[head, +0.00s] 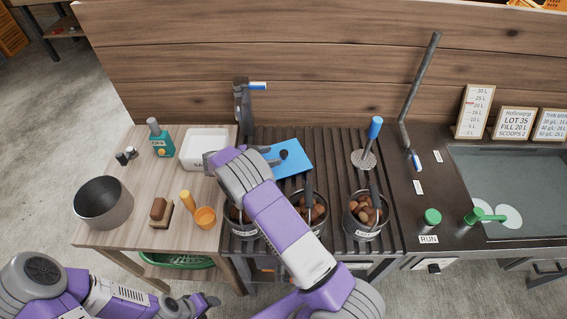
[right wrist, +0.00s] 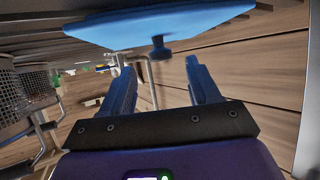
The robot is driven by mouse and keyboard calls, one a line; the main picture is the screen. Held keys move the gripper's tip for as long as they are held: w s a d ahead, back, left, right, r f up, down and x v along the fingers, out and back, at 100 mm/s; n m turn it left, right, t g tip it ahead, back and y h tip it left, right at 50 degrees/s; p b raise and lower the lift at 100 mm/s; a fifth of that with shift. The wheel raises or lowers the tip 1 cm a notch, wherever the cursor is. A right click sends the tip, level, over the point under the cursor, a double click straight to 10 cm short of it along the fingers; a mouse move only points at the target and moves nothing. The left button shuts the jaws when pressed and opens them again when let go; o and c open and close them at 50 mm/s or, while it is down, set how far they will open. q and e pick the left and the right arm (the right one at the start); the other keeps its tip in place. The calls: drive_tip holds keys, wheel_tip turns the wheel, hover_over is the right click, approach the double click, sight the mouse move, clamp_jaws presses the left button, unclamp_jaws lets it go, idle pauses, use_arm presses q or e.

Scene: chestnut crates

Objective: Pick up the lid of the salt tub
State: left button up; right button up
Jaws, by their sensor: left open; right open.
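The salt tub (head: 207,144) is a white open box at the back of the left wooden table; its label is partly hidden by my right arm. Its blue lid (head: 294,153) lies apart from it on the dark slatted bench, with a dark knob (head: 283,154) on top. The lid (right wrist: 160,25) and knob (right wrist: 160,50) also show in the right wrist view. My right gripper (right wrist: 160,80) is open, its fingers pointing at the knob, which appears just beyond the tips and between them. My left gripper (head: 208,302) is open and empty, low in front of the left table.
Metal buckets of chestnuts (head: 367,215) stand along the bench front, partly behind my right arm. A skimmer (head: 366,155) stands right of the lid. A water basin (head: 540,230) is at right.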

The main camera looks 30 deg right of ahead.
sight(283, 152)
drive_tip(key=x, duration=0.4)
drive_tip(key=b+x, duration=0.1)
drive_tip(key=x, duration=0.1)
drive_tip(key=shift+d+r, duration=0.15)
drive_tip(key=shift+d, duration=0.35)
drive_tip(key=shift+r, duration=0.1)
drive_tip(key=c, duration=1.1)
